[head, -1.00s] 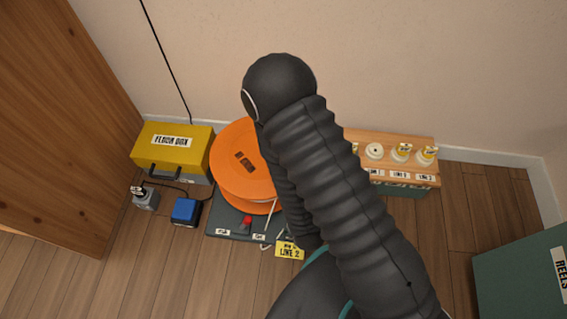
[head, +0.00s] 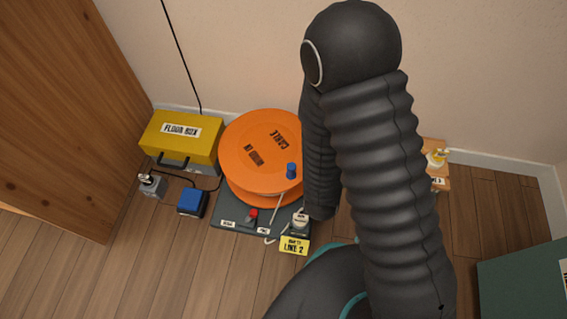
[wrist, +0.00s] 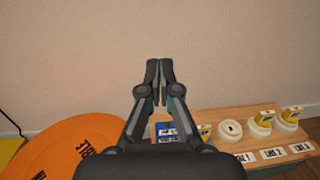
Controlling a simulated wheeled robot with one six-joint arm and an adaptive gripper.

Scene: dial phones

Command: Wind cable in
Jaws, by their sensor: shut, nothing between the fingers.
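An orange cable reel (head: 245,150) with lettering and a blue knob (head: 291,170) on its face stands on a dark base (head: 240,213). A red switch (head: 251,215) sits on the base's front. A white plug (head: 300,218) on a pale cable is at the base's front right corner, by a yellow tag (head: 295,245) reading LINE 2. In the wrist view the reel (wrist: 70,145) is at lower left. My gripper (wrist: 159,62) is shut and empty, in front of the bare wall. In the head view my arm hides it.
A yellow floor box (head: 180,135), a grey plug (head: 152,185) and a blue box (head: 193,201) are left of the reel. A wooden socket board (wrist: 240,120) with round sockets is on the right. A green crate (head: 525,275) stands at front right.

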